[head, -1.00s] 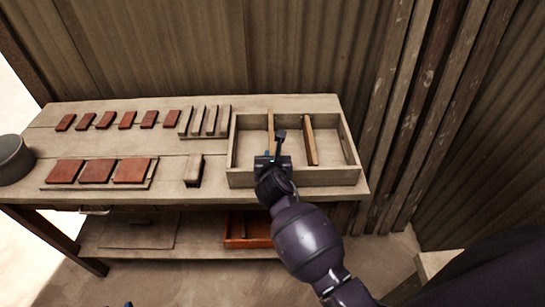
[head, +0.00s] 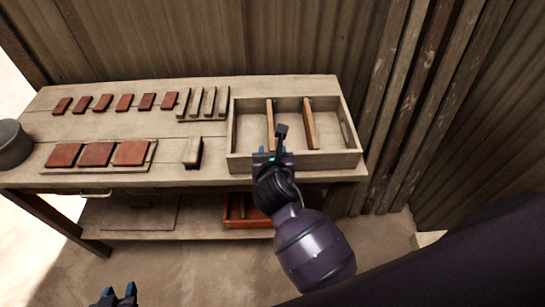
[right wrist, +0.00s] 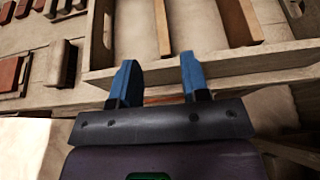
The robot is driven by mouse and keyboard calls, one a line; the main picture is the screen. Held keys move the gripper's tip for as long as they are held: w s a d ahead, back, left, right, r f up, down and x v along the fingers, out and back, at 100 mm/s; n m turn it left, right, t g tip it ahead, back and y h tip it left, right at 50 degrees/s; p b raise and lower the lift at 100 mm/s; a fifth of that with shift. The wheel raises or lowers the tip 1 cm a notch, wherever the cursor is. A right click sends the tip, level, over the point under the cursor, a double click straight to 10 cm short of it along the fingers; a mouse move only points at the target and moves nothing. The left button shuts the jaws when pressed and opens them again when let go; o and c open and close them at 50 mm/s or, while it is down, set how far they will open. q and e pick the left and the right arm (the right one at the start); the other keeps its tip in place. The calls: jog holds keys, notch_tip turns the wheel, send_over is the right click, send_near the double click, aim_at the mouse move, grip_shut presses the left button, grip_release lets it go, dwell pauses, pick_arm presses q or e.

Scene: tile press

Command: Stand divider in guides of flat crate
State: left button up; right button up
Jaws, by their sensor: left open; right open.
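The flat crate (head: 335,161) is a shallow wooden box at the right end of the bench. Two wooden dividers stand inside it, a left one (head: 270,122) and a right one (head: 309,124), both running front to back. In the right wrist view the left divider (right wrist: 162,27) and right divider (right wrist: 240,22) lie beyond the crate's front wall (right wrist: 225,66). My right gripper (right wrist: 157,68) is open and empty, just outside that wall. In the head view my right gripper (head: 273,153) hides the left divider's near end. My left gripper (head: 119,291) is open and empty at the bottom, away from the bench.
Left of the crate are a rack of upright slats (head: 203,104), a pale-topped block (head: 192,151), a row of small red tiles and a board with larger red tiles (head: 95,154). A round pot (head: 12,145) stands far left. An orange tray (head: 250,220) sits on the lower shelf.

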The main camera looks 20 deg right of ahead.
jog(key=s+d+f+m+y, duration=0.1)
jog(key=s+d+f+m, duration=0.3)
jog(key=m, duration=0.6)
jog(key=s+d+f+m+y, duration=0.1)
jog(key=s+d+f+m, duration=0.3)
jog(key=s+m, duration=0.4)
jog(key=s+d+f+m+g+y, duration=0.1)
jog(key=s+d+f+m, duration=0.3)
jog(key=m, duration=1)
jog(key=s+d, duration=0.1)
jog(key=s, duration=0.2)
jog(key=shift+f, duration=0.1)
jog(key=shift+f, duration=0.1)
jog(key=shift+a, duration=0.1)
jog(key=shift+c, duration=0.5)
